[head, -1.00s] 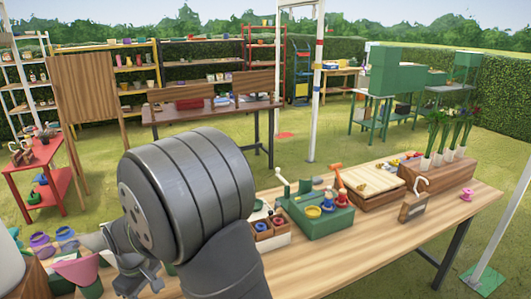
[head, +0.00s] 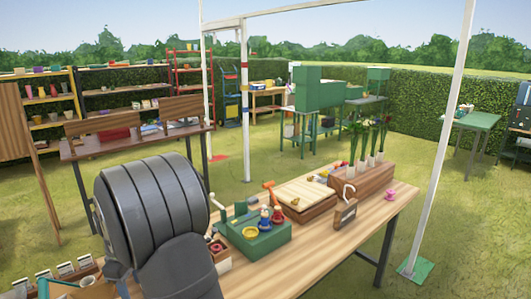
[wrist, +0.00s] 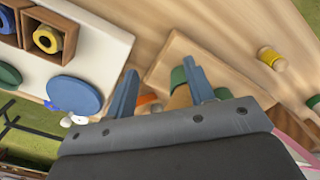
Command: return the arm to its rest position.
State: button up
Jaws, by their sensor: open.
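My grey arm fills the lower left of the head view, in front of the wooden workbench (head: 330,222). My gripper is not clearly visible there, hidden by the arm or the picture edge. In the wrist view my gripper (wrist: 162,85) has two blue-grey fingers spread apart. A tan piece with a green band (wrist: 180,88) shows between and beyond the fingers. I cannot tell how far it is from them, and nothing looks clamped.
The bench holds a green box (head: 262,243) with colored pegs, a wooden tray (head: 300,203), a planter (head: 358,182) of leafy plants and a hooked wooden block (head: 345,212). A white frame post (head: 443,130) stands at right. Open grass lies behind.

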jog(key=w+d+r, duration=0.2)
jog(key=w+d, duration=1.1)
jog(key=w, duration=0.1)
jog(key=w+d+r, duration=0.3)
jog(key=w+d, duration=1)
jog(key=w, duration=0.1)
